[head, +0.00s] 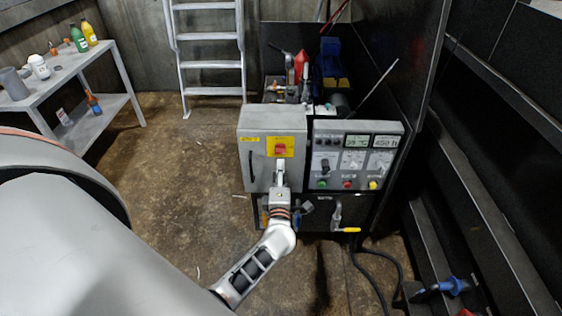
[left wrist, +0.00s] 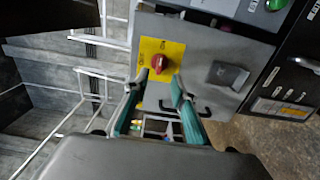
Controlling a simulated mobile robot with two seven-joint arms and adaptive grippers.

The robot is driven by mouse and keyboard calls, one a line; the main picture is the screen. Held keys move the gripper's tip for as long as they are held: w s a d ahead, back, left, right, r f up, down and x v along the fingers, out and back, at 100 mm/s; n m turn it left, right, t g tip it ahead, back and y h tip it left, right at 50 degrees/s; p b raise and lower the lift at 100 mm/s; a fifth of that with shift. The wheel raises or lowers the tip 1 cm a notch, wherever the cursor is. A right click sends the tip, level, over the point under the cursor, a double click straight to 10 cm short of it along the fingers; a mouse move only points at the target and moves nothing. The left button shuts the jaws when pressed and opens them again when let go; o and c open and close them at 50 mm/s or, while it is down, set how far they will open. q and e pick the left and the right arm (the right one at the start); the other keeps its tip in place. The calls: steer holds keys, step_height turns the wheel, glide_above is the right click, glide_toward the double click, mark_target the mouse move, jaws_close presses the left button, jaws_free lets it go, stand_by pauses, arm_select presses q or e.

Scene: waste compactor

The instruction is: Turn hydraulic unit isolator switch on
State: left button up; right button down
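The isolator switch (head: 281,149) is a red rotary knob on a yellow plate, on the front of a grey cabinet (head: 258,124) in the middle of the head view. In the left wrist view the red knob (left wrist: 159,62) sits just beyond the fingertips, roughly between them. My left gripper (head: 280,176) is just below and in front of the knob in the head view. Its two teal-padded fingers (left wrist: 160,78) are apart in the left wrist view, with nothing held. I cannot tell whether a fingertip touches the knob. My right gripper is not in view.
A control panel (head: 356,157) with gauges, knobs and buttons adjoins the cabinet on the right. A ladder (head: 209,62) stands behind, and a table (head: 62,77) with bottles is at left. Cables lie at lower right.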

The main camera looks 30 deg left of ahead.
arm_select(q)
steer(key=v, duration=0.4)
steer(key=shift+s+d, duration=0.1)
steer(key=shift+s, duration=0.1)
stand_by(0.3)
steer(key=s+d+f+m+t+h, duration=0.1)
steer(key=s+d+m+h, duration=0.4)
steer(key=m, duration=0.4)
steer(key=s+d+f+m+h, duration=0.25)
steer(key=d+m+h, duration=0.25)
steer(key=d+m, duration=0.25)
steer(key=s+d+f+m+g+h, duration=0.1)
steer(key=s+f+m+g, duration=0.1)
steer(key=s+m, duration=0.4)
steer(key=s+d+f+m+g+h, duration=0.1)
steer(key=s+d+f+m+g, duration=0.1)
steer(key=s+m, duration=0.4)
steer(key=s+f+g, duration=0.1)
steer(key=s+f, duration=0.1)
steer(key=s, duration=0.1)
steer(key=shift+s+f, duration=0.15)
steer(key=shift+f, duration=0.05)
